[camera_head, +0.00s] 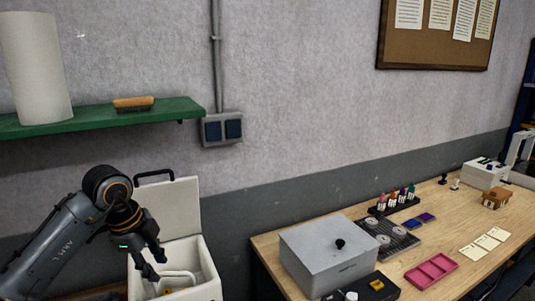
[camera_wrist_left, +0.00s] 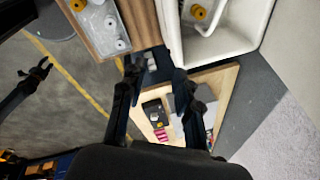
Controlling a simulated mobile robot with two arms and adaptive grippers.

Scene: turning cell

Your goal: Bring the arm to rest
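My left gripper (camera_head: 154,266) hangs at the end of my left arm, over or in front of the open white box (camera_head: 212,275). Its fingers point down and are apart. In the left wrist view the two dark fingers of my left gripper (camera_wrist_left: 155,82) stand apart with nothing held between them. My right gripper (camera_wrist_left: 36,72) shows small at the left of the left wrist view, above the floor; its tips look apart and empty. It is not in the head view.
A wooden bench (camera_head: 315,222) at the right carries a grey metal box (camera_head: 335,257), a pink tray (camera_head: 431,271) and several small items. A green shelf (camera_head: 90,120) with a paper roll (camera_head: 37,72) and brush (camera_head: 133,104) is above my left arm. The box's lid stands raised behind it.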

